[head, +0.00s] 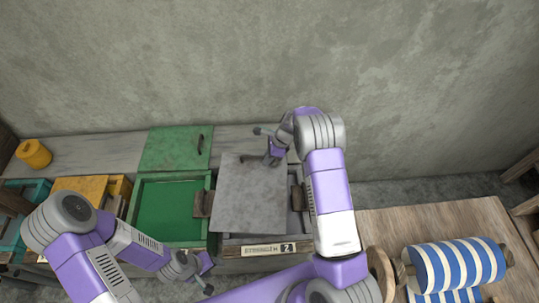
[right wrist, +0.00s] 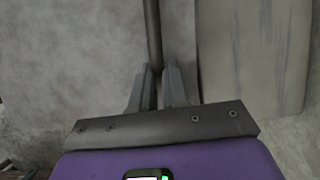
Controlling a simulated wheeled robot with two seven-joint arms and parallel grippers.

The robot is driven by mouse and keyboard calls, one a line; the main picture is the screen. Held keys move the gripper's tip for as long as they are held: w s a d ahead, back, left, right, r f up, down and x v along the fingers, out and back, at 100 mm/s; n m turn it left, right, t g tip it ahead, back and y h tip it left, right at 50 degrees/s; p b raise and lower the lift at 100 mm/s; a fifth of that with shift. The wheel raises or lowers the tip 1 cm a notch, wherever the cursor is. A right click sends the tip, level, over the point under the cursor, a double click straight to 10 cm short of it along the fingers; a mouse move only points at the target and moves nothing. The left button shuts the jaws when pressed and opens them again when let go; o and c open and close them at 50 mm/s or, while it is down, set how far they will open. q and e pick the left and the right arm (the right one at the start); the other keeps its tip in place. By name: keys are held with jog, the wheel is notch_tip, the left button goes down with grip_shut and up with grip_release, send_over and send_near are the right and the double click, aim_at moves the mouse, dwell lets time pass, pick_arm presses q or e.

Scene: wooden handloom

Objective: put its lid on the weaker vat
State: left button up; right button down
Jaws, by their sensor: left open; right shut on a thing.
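A grey lid (head: 250,195) lies over much of the grey vat (head: 290,225), whose front carries a label with a 2. I cannot tell whether the lid touches the rim. My right gripper (head: 270,147) is at the lid's back right corner; in the right wrist view its fingers (right wrist: 156,78) are shut on a dark rod, seemingly the lid's handle (right wrist: 153,35). The green vat (head: 208,182) to the left is uncovered and shows green liquid. My left gripper (head: 206,275) is open and empty in front of the vats.
A green lid (head: 175,148) lies on the ledge behind the green vat. Yellow (head: 80,186) and teal (head: 38,190) vats stand further left, with a yellow pot (head: 34,153) behind. A blue-and-white striped roll (head: 455,266) is at the right. The concrete wall closes the back.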

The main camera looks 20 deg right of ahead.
jog(key=shift+w+d+f+m+t, duration=0.35)
jog(key=shift+w+d+m+t, duration=0.1)
jog(key=shift+m, duration=0.55)
jog(key=shift+f, duration=0.15)
notch_tip(320, 180, down, 10)
jog(key=b, duration=0.7)
jog(key=shift+f+b, duration=0.15)
jog(key=shift+b, duration=0.2)
jog(key=shift+s+d, duration=0.1)
jog(key=shift+d, duration=0.05)
